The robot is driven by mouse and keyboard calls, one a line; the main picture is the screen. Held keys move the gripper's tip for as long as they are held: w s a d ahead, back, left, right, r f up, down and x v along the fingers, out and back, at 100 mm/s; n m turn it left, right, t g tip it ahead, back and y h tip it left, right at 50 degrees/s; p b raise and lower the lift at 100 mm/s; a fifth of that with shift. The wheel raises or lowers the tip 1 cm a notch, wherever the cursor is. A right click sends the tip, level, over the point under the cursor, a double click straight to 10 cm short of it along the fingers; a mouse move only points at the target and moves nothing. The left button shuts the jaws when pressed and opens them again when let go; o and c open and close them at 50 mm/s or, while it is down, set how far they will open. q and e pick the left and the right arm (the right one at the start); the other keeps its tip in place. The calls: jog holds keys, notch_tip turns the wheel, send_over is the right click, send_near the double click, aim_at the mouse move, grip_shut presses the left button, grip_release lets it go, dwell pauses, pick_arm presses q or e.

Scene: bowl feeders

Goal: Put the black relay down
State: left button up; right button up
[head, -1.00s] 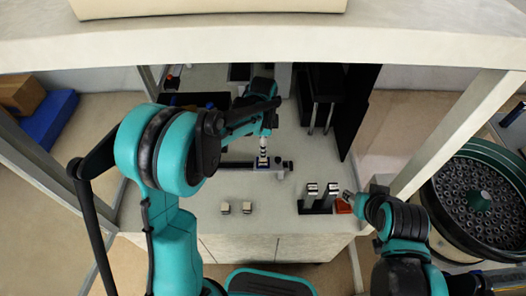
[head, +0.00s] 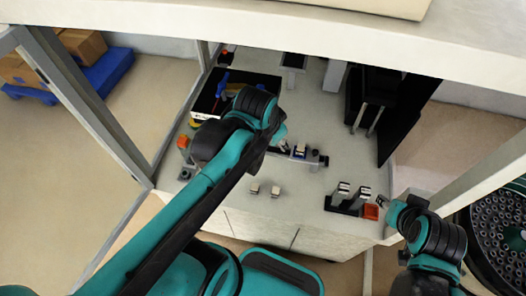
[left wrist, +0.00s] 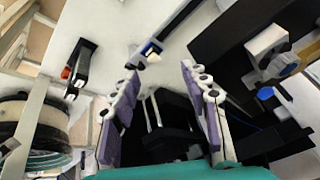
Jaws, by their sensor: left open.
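A small dark part with a white top (head: 300,151), seemingly the relay, sits in a grey fixture (head: 316,160) on the bench in the head view. It also shows in the left wrist view (left wrist: 153,47), too small for its details to be told. My left gripper (left wrist: 160,80) is open, with its two purple-padded fingers wide apart and nothing between them. It is raised away from the fixture; in the head view my own arm mostly hides it. My right gripper (head: 385,202) is at the bench's right, close to an orange-red block (head: 370,212); its jaws are too small to read.
Two small beige blocks (head: 265,190) lie on the front bench. A black holder with metallic tops (head: 346,204) stands at the right front. A black stand with two rods (head: 370,105) is at the back right. Frame posts (head: 85,110) flank the bench; a bowl feeder (head: 498,220) stands right.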

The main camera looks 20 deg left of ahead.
pick_arm(q)
jog(key=s+n, duration=0.1)
jog(key=s+a+f+n+t, duration=0.1)
jog(key=s+n, duration=0.1)
jog(key=s+n+t, duration=0.1)
jog(key=s, duration=0.1)
jog(key=shift+s+a+f+n, duration=0.2)
jog(key=shift+s+f+n, duration=0.05)
jog(key=shift+n, duration=0.05)
jog(key=shift+f+b, duration=0.4)
